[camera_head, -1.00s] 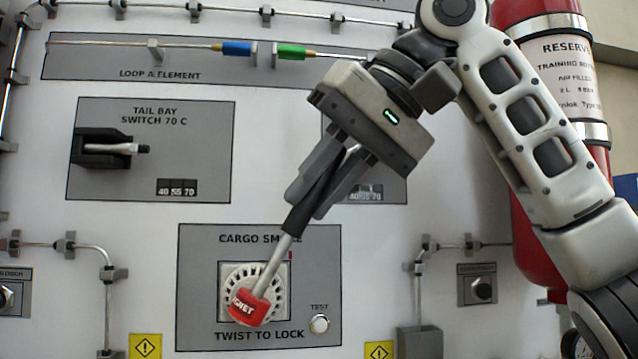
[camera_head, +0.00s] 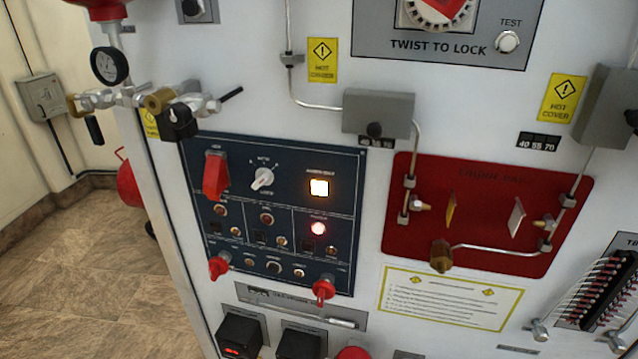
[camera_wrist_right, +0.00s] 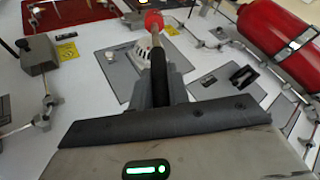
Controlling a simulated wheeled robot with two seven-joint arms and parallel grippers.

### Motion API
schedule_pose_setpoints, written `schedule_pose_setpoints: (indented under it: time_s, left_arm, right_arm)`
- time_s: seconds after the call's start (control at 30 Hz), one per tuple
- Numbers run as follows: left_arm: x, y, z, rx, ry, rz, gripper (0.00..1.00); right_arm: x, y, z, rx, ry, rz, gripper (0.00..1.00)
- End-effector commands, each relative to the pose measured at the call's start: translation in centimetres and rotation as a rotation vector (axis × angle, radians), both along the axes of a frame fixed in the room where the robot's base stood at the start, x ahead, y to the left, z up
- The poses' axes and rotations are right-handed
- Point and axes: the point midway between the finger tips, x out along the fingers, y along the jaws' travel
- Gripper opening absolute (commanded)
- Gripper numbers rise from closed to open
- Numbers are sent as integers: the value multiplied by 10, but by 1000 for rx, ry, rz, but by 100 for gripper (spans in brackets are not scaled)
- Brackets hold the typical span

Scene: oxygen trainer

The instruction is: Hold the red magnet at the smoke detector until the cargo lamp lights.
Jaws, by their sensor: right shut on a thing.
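The red magnet (camera_wrist_right: 153,19) is at the end of a wand with a black grip (camera_wrist_right: 158,75). My right gripper (camera_wrist_right: 160,88) is shut on this wand in the wrist view. The magnet lies over the round white smoke detector (camera_wrist_right: 142,48); I cannot tell whether they touch. In the head view only the lower edge of the detector (camera_head: 446,23) and a red part of the magnet (camera_head: 437,6) show at the top. My left gripper is out of view.
A red panel (camera_head: 480,170) with pipe fittings is right of the blue panel. A grey box (camera_head: 378,112) and piping stand out from the white wall. A red cylinder (camera_wrist_right: 282,45) is at the right in the wrist view. Open floor (camera_head: 80,260) lies at the left.

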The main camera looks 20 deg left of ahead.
Motion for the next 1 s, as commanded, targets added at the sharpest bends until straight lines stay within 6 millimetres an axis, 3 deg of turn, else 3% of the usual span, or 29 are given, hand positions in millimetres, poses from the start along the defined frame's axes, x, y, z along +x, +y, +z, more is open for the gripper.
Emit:
schedule_pose_setpoints:
  time_s: [0.23, 0.7, 1.0]
  left_arm:
    - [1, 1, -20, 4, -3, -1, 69]
    - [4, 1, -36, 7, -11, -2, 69]
    - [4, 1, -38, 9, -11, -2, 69]
  right_arm:
    - [-39, 0, -3, 0, -6, 1, 0]
    - [-109, -1, -3, 0, -5, -1, 0]
    - [-124, 0, -4, 0, -1, -2, 0]
